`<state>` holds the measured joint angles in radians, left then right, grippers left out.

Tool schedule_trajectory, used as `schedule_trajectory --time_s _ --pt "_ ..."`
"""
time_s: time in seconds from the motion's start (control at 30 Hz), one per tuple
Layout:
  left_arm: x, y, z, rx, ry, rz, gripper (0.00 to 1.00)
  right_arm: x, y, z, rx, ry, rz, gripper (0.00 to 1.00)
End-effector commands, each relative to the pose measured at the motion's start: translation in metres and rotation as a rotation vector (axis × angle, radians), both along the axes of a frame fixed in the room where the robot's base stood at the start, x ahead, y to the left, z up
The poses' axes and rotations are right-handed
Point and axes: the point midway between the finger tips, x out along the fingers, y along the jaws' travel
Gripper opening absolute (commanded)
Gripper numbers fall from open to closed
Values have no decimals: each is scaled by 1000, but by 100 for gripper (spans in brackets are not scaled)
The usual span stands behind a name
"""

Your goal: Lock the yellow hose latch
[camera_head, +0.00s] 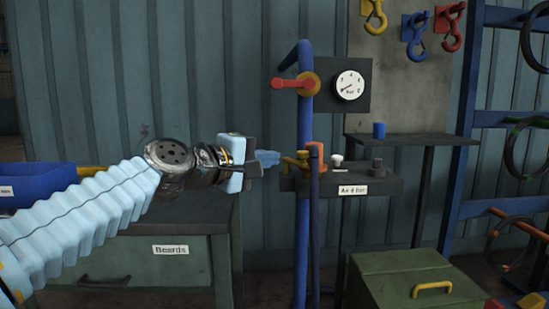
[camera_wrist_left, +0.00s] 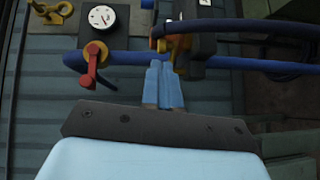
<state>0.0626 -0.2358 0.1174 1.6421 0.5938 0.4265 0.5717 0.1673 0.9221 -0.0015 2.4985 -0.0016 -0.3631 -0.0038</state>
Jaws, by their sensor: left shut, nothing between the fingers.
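The yellow hose latch (camera_head: 297,161) sits at the left end of a dark shelf, beside an orange fitting (camera_head: 318,157) on the blue standpipe. My left gripper (camera_head: 277,158) reaches in from the left at latch height. Its blue fingers are together and empty, and they also show in the left wrist view (camera_wrist_left: 162,66). The tips are close to the latch; I cannot tell whether they touch it. My right gripper is not in view.
A red-handled valve (camera_head: 292,84) and a pressure gauge (camera_head: 350,86) are above the latch. A dark hose (camera_head: 315,220) hangs from the orange fitting. The shelf (camera_head: 385,184) carries small fittings. A green box (camera_head: 415,280) stands low on the right.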

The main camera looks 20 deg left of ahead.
Motion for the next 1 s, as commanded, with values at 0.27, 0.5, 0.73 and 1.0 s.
schedule_trajectory --time_s 0.27,0.5,0.73,1.0 --pt "-31 -3 2 0 1 1 0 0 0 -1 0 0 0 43" --pt "-33 -3 3 0 1 0 0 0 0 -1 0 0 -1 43" --pt "-33 -3 3 0 1 0 0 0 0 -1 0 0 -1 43" --pt "-2 -6 -41 46 73 4 0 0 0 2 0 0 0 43"
